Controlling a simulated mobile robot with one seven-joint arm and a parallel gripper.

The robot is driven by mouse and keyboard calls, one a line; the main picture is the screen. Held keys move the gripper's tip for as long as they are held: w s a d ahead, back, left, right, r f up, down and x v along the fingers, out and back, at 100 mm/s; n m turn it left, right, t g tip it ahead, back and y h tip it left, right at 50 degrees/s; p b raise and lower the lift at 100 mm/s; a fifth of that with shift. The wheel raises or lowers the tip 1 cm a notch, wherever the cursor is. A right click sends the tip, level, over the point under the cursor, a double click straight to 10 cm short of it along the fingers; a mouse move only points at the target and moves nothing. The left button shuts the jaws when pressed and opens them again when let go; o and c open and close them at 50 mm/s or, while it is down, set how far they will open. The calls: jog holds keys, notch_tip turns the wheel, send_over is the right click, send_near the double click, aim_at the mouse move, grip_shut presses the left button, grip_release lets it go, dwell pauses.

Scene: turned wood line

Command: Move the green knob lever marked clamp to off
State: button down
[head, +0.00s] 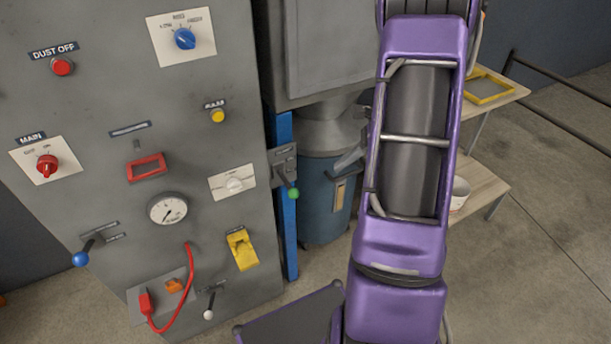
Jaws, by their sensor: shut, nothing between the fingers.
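The green knob (293,193) is the tip of a short dark lever on a grey plate (282,160) fixed to a blue post. The lever slants down and slightly right from its pivot. The plate's labels are too small to read.
A grey panel at left carries several controls, including a blue-knobbed lever (80,259), a white-knobbed lever (208,314) and a yellow switch (242,249). A blue drum (318,215) stands behind the post. A wooden bench (478,190) is at right. Open floor lies at lower right.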

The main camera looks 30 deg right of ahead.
send_near(288, 184)
jog(key=s+f, duration=0.3)
jog(key=s, duration=0.1)
jog(key=shift+w+a+f+b, duration=0.3)
jog(key=shift+w+a+f, duration=0.75)
jog(key=shift+f, duration=0.25)
jog(key=shift+d+f, duration=0.1)
notch_tip(288, 184, down, 6)
jog(key=b, duration=0.5)
jog(key=shift+w+f+b, duration=0.2)
jog(key=shift+b, duration=0.15)
